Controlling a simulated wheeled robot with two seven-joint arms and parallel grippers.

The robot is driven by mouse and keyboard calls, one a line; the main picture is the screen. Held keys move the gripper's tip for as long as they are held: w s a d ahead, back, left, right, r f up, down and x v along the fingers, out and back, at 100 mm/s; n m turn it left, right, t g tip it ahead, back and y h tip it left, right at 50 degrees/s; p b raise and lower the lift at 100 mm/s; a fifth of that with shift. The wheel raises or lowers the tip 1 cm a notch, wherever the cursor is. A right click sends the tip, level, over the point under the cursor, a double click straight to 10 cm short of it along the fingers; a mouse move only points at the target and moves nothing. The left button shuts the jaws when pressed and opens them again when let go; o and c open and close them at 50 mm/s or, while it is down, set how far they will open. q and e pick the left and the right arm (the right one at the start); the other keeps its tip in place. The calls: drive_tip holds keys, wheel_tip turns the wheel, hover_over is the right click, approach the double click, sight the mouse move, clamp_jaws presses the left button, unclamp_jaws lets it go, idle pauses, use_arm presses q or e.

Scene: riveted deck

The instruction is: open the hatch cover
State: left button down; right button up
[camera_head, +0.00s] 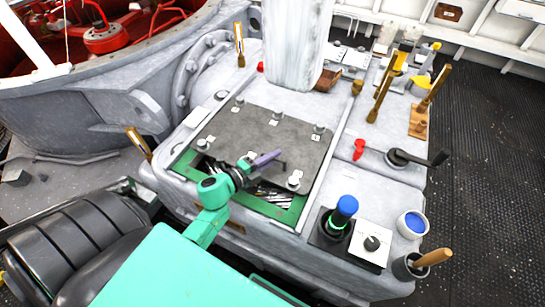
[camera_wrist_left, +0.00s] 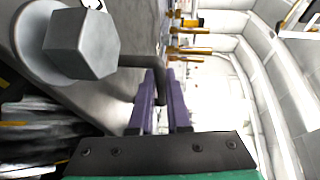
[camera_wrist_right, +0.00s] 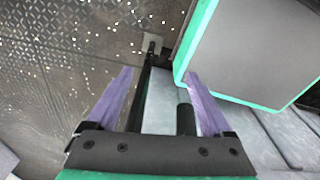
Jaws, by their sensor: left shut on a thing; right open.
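The hatch cover (camera_head: 250,134) is a dark grey plate with bolts around its edge, on the grey console. It sits back from the near side of its green-rimmed opening (camera_head: 285,213), where a dark gap shows. My left gripper (camera_head: 266,160) is at the cover's near part, its purple fingers shut on the dark bar handle (camera_head: 284,167). In the left wrist view the fingers (camera_wrist_left: 160,103) close around the handle (camera_wrist_left: 140,62), beside a large hex bolt (camera_wrist_left: 82,43). My right gripper (camera_wrist_right: 160,98) is open, seen only in the right wrist view, with nothing held.
A blue-topped knob (camera_head: 346,206), a blue-filled cup (camera_head: 411,224) and a pot with a wooden handle (camera_head: 410,267) stand at the console's near right. A black crank (camera_head: 418,157), red lever (camera_head: 359,149) and brass levers (camera_head: 383,92) lie farther right. Dark floor (camera_head: 495,190) is clear.

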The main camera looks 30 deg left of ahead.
sight(295, 126)
idle(0.4)
use_arm(q)
drive_tip(key=shift+w, duration=0.35)
drive_tip(key=w+b, duration=0.2)
drive_tip(key=w, duration=0.4)
drive_tip(key=w+b, duration=0.2)
drive_tip(key=w, duration=0.4)
drive_tip(key=w+a+b, duration=0.1)
drive_tip(key=w+b, duration=0.2)
drive_tip(key=w, duration=0.3)
drive_tip(key=shift+a+f, duration=0.1)
drive_tip(key=shift+w, duration=0.45)
drive_tip(key=c, duration=0.9)
unclamp_jaws()
drive_tip(key=shift+s, duration=0.15)
